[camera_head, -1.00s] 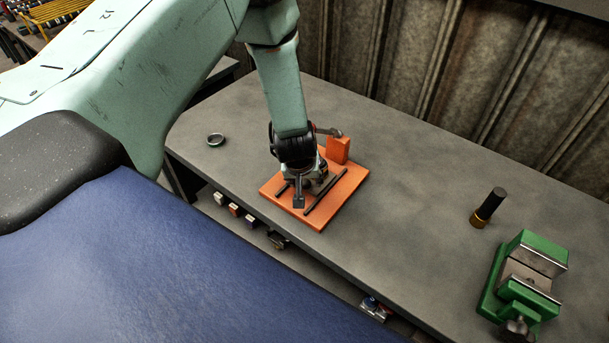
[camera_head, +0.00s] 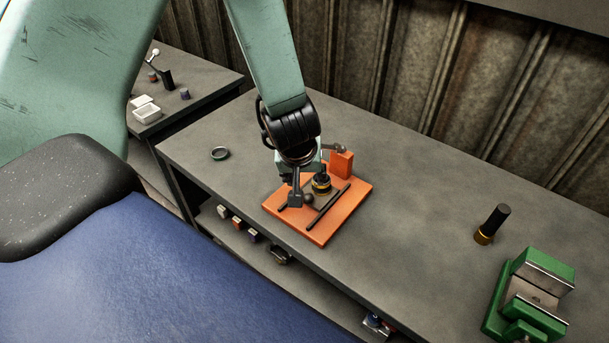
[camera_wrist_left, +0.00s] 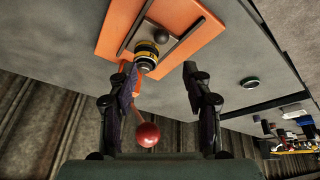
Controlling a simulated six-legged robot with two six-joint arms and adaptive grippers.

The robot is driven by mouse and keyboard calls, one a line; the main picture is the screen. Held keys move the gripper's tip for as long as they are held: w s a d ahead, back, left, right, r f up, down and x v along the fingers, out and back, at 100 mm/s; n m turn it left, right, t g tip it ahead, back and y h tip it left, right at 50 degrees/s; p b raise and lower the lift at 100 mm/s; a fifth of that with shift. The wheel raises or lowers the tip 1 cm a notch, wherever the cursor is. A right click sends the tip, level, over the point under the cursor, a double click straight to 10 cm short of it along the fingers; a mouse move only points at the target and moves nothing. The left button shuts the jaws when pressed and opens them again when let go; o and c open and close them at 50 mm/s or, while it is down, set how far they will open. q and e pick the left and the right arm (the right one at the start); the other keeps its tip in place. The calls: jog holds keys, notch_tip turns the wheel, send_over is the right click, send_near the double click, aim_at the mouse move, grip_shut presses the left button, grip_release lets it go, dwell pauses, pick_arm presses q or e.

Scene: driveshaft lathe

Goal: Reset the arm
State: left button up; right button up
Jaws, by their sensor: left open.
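My left gripper (camera_head: 300,194) points down over the orange board (camera_head: 338,220) in the head view. In the left wrist view its two fingers (camera_wrist_left: 160,74) are apart with nothing between them. A black and yellow round part (camera_head: 321,185) stands on the board beside the gripper. It also shows in the left wrist view (camera_wrist_left: 146,52), beyond the left finger and apart from the gap. The gripper hides part of the board. My right gripper is not in view.
A dark rod (camera_head: 328,205) lies on the board, and an orange block (camera_head: 341,164) stands at its back edge. A ring (camera_head: 220,153) lies to the left.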

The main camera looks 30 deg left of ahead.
pick_arm(q)
jog(key=shift+s, duration=0.1)
dwell(0.3)
jog(key=s+d+f+m+g+h, duration=0.15)
jog(key=s+f, duration=0.35)
jog(key=s, duration=0.5)
jog(key=s+d+f+m+g, duration=0.1)
jog(key=s+d+f+m, duration=0.15)
jog(key=s+f, duration=0.45)
jog(key=s+d+f+m+g, duration=0.2)
jog(key=s+d+f, duration=0.1)
jog(key=s, duration=0.9)
notch_tip(320, 180, down, 19)
jog(key=w+b, duration=0.1)
jog(key=b, duration=1.7)
jog(key=shift+w+a+r+b, duration=0.15)
jog(key=shift+w+a+b, duration=0.05)
jog(key=shift+a+b, duration=0.2)
